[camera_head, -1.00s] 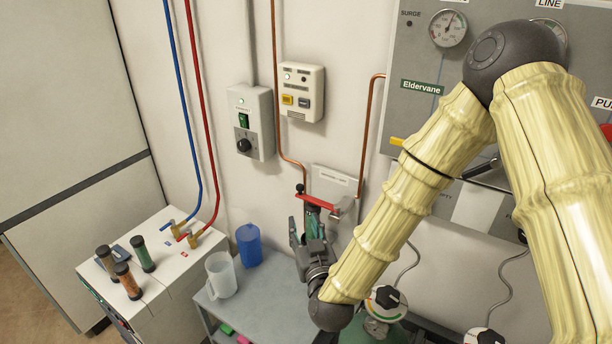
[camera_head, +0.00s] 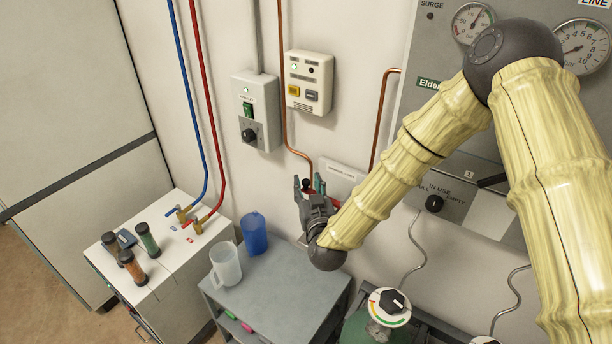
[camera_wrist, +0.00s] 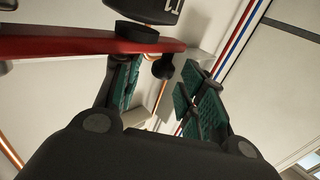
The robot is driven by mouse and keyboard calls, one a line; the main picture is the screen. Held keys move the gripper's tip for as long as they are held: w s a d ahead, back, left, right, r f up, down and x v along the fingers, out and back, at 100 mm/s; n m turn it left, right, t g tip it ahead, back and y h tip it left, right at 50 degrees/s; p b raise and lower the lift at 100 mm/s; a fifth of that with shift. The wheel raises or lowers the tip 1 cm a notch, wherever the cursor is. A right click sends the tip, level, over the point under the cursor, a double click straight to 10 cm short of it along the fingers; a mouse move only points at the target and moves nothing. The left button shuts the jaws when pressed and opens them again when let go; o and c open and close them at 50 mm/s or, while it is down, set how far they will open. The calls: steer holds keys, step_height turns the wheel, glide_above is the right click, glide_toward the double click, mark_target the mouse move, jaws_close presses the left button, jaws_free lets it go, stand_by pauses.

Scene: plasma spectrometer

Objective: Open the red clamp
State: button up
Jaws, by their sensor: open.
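The red clamp (camera_head: 345,201) is on the wall in the head view, mostly hidden behind my gripper (camera_head: 308,184); only bits of red show. In the wrist view the clamp's red bar (camera_wrist: 62,47) crosses the upper left, passing in front of the left finger. Its end lies above the gap between my fingers. A round black knob (camera_wrist: 162,67) shows in the gap near the fingertips of my gripper (camera_wrist: 158,80). The fingers, with green pads, are apart and hold nothing. I cannot tell whether the left finger touches the bar.
A copper pipe (camera_head: 283,90) runs down the wall close by. Below stands a grey bench (camera_head: 285,285) with a clear jug (camera_head: 226,264) and a blue cup (camera_head: 255,233). A gas cylinder (camera_head: 362,330) stands at the lower right. A gauge panel (camera_head: 470,165) is right of the clamp.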

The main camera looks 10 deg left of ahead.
steer(key=shift+p+x, duration=0.35)
steer(key=shift+x, duration=0.9)
steer(key=shift+s, duration=0.1)
jaws_close()
